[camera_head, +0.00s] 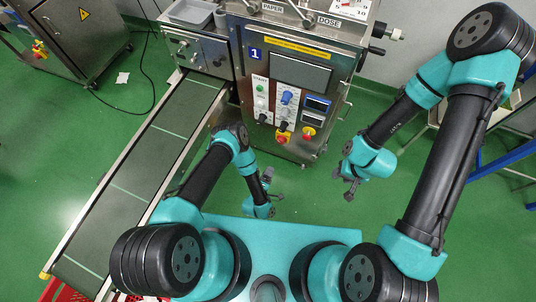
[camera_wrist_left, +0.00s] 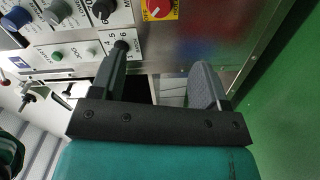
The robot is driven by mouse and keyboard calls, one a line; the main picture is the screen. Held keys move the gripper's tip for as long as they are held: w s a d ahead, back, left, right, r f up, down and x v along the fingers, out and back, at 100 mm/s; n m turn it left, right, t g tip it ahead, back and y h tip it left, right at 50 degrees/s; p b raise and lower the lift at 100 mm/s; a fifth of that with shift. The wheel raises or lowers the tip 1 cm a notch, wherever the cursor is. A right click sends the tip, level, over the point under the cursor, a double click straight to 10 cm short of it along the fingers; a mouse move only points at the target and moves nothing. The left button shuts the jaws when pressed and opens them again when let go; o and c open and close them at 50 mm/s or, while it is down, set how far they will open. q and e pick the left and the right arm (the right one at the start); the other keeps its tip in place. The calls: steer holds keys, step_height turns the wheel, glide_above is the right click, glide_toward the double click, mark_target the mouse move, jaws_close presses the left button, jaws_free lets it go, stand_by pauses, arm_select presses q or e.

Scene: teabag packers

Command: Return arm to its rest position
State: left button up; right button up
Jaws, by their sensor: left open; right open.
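My left gripper (camera_head: 272,184) is in front of the packing machine, low near my teal base, in the head view. In the left wrist view its two dark fingers (camera_wrist_left: 163,78) stand apart with nothing between them. My right gripper (camera_head: 345,184) hangs to the right of it over the green floor, in front of the machine's right side. Its fingers are small in the head view, and no object shows in them. Both arms are clear of the machine, as far as the head view shows.
The packing machine (camera_head: 335,80) with knobs and a red stop button stands ahead. A conveyor (camera_head: 150,160) runs diagonally along the left. A grey cabinet (camera_head: 75,35) is at the back left, and a blue-framed table (camera_head: 503,160) at the right. Green floor lies open between.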

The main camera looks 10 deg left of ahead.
arm_select(q)
steer(key=w+a+r+m+g, duration=0.6)
steer(key=a+r+g, duration=0.3)
steer(key=r, duration=0.2)
steer(key=s+a+r+m+g, duration=0.2)
steer(key=s+a+r+g, duration=0.1)
steer(key=s+r, duration=0.4)
steer(key=s+a+r+m+g+y, duration=0.1)
steer(key=s+a+r+m+g, duration=0.1)
steer(key=s+a+r+g, duration=0.2)
steer(key=s+a+r, duration=0.1)
steer(key=s+r, duration=0.2)
steer(key=r, duration=0.2)
steer(key=shift+s+a+g, duration=0.15)
steer(key=shift+s+g, duration=0.15)
steer(key=shift+s, duration=0.05)
